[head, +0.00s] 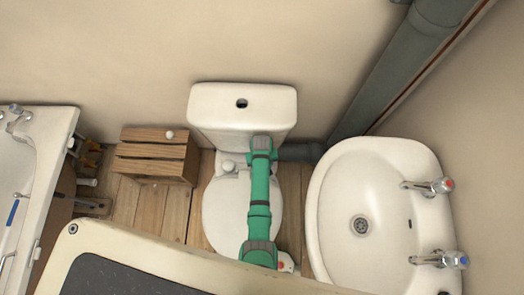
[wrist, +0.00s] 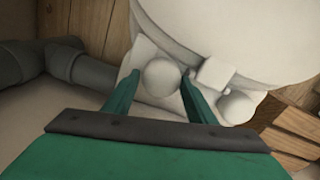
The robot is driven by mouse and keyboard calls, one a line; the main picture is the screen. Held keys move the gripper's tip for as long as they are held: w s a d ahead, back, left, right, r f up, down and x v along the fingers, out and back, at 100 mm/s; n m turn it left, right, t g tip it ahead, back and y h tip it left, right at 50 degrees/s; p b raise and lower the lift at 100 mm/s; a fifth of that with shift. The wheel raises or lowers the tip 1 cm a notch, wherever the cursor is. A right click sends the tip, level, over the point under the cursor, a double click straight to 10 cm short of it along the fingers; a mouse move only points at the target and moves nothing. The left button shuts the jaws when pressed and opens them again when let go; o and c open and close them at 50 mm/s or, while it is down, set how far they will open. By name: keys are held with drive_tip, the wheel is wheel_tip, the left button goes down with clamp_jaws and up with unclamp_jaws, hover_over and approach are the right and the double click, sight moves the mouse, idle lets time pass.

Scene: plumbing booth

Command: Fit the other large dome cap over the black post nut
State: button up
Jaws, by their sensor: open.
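In the wrist view, my gripper (wrist: 161,80) is open, with one green finger on each side of a white dome cap (wrist: 162,77). This cap sits on the pale ledge at the back of the toilet. I cannot tell whether the fingers touch it. A second white dome cap (wrist: 238,106) sits on the ledge to the right; it also shows in the head view (head: 227,165). No black post nut shows; what is under either cap is hidden. In the head view, my green arm hides the cap between the fingers, and the fingertips are not visible.
The toilet (head: 214,210) and its cistern (head: 215,105) stand between a slatted wooden crate (head: 150,165) and a sink (head: 330,215). A small white knob (head: 170,134) is on the crate. A grey pipe (wrist: 95,72) runs close by on the left in the wrist view.

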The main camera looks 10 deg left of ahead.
wheel_tip(320, 180, up, 11)
idle(0.4)
drive_tip(key=shift+f, duration=0.15)
idle(0.5)
